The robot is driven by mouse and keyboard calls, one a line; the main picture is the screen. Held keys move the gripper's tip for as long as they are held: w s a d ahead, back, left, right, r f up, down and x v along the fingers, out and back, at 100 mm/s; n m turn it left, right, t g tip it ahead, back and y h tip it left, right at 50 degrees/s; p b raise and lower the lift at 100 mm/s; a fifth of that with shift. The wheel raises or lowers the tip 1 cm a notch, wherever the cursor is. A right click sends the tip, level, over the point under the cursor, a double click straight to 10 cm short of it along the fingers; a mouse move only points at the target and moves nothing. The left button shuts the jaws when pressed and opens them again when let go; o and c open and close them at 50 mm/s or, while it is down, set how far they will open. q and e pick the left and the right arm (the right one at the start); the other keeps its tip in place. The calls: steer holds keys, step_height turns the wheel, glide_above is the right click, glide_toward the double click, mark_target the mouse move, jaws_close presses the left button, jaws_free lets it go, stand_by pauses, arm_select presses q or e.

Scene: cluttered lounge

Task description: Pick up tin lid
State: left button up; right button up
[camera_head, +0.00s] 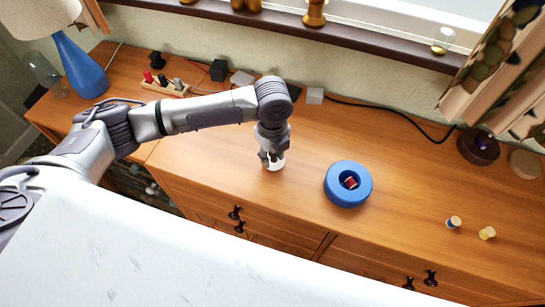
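A dark brown round tin (478,147) with something purple in it stands at the right end of the wooden cabinet top. A pale round disc (525,163), which looks like the tin lid, lies just right of it. My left gripper (272,160) points down at the cabinet top near the middle, far left of the disc. A small white round thing (274,168) shows at its fingertips; I cannot tell whether the fingers are closed on it. My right gripper is not in view.
A blue ring-shaped dish (348,184) with a small red thing in it sits right of my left gripper. Two small spools (454,222) (487,233) stand near the front edge. A blue lamp (80,65) is far left. A black cable (390,112) runs along the back. A curtain (500,75) hangs near the tin.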

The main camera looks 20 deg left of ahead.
arm_select(q)
steer(key=shift+s+f, duration=0.1)
steer(key=shift+f, duration=0.2)
jaws_close()
steer(key=shift+f, duration=0.1)
steer(key=shift+s, duration=0.1)
